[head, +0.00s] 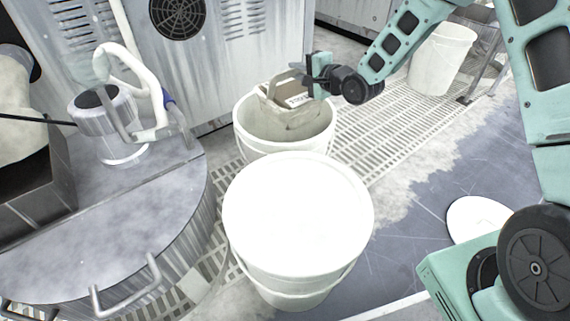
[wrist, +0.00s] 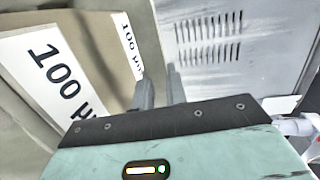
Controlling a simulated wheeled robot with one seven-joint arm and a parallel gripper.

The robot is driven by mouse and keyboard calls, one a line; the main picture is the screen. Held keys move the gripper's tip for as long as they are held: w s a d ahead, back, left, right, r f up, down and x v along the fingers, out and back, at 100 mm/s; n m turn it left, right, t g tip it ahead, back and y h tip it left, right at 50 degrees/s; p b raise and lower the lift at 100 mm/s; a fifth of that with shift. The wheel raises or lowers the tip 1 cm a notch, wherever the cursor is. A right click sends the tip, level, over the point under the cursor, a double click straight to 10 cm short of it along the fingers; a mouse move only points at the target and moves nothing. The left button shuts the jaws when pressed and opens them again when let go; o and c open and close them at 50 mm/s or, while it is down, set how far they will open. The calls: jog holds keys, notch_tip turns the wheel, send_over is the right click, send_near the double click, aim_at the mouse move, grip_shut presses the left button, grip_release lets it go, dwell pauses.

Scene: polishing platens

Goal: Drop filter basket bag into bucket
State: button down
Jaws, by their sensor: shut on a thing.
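The filter basket bag (head: 287,101), beige with a white printed label, hangs from my gripper (head: 312,76) at the mouth of an open white bucket (head: 250,148). In the head view the bag overlaps the bucket's opening, its lower part appearing inside the rim. In the wrist view the bag (wrist: 100,35) fills the left side, its labels reading "100" in large print. My gripper in the wrist view (wrist: 160,85) has its two fingers close together at the bag's edge. The exact grip point is partly hidden by the gripper in the head view.
A lidded white bucket (head: 298,210) stands in front of the open one. Another white bucket (head: 441,60) is at the back right. A round metal tank with handles (head: 120,215) is at left, a vented metal cabinet (head: 215,60) behind. A white disc (head: 478,217) lies on the floor.

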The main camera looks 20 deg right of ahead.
notch_tip(320, 180, down, 2)
jog(key=shift+f+b, duration=0.1)
jog(key=shift+b, duration=0.6)
jog(key=c, duration=1.3)
grip_release()
jog(key=shift+c, duration=0.2)
jog(key=shift+d, duration=0.1)
jog(key=p+v, duration=0.7)
jog(key=v, duration=1)
jog(key=shift+s+p, duration=0.15)
jog(key=shift+p, duration=0.25)
